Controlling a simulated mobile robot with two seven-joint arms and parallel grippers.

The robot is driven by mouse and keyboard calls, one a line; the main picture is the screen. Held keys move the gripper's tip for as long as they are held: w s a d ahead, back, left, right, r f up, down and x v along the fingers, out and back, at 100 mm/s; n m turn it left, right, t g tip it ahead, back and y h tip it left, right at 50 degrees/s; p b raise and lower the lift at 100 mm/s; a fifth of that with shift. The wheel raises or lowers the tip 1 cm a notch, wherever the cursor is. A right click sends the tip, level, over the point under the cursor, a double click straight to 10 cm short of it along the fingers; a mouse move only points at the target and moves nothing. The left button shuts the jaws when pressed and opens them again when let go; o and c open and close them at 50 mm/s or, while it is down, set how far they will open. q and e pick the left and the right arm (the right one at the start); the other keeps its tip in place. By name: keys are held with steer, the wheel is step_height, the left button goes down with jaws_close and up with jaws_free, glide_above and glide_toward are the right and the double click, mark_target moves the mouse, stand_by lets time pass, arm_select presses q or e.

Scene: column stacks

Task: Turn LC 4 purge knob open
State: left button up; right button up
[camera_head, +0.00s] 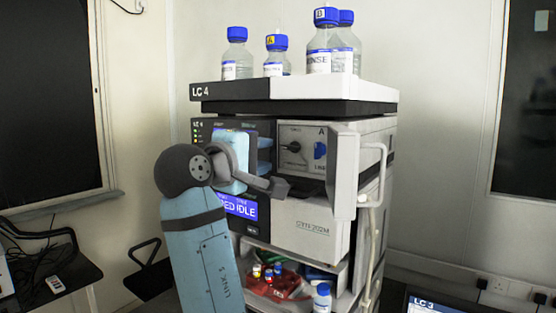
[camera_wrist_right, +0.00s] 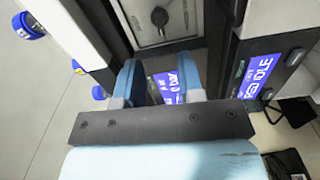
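The LC 4 stack (camera_head: 300,92) stands ahead. Its pump panel carries a black pointer knob (camera_head: 292,147) and a blue knob (camera_head: 320,150); I cannot read which label marks the purge knob. The black knob also shows in the right wrist view (camera_wrist_right: 160,17), beyond the fingertips. My right gripper (camera_head: 265,155) is left of the panel, its two blue fingers apart. In the right wrist view, the gripper (camera_wrist_right: 158,68) is open and empty, with a lit display behind the gap. The fingers are apart from the black knob. My left gripper is not in view.
An open grey door (camera_head: 343,170) juts out right of the panel. Several blue-capped bottles, one a bottle marked B (camera_head: 323,45), stand on top. A red tray (camera_head: 275,285) with small vials sits below. A monitor marked LC 3 (camera_head: 435,303) is at lower right.

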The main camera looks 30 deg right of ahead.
steer(key=shift+b+v, duration=0.5)
steer(key=shift+v, duration=2.2)
steer(key=shift+f, duration=0.1)
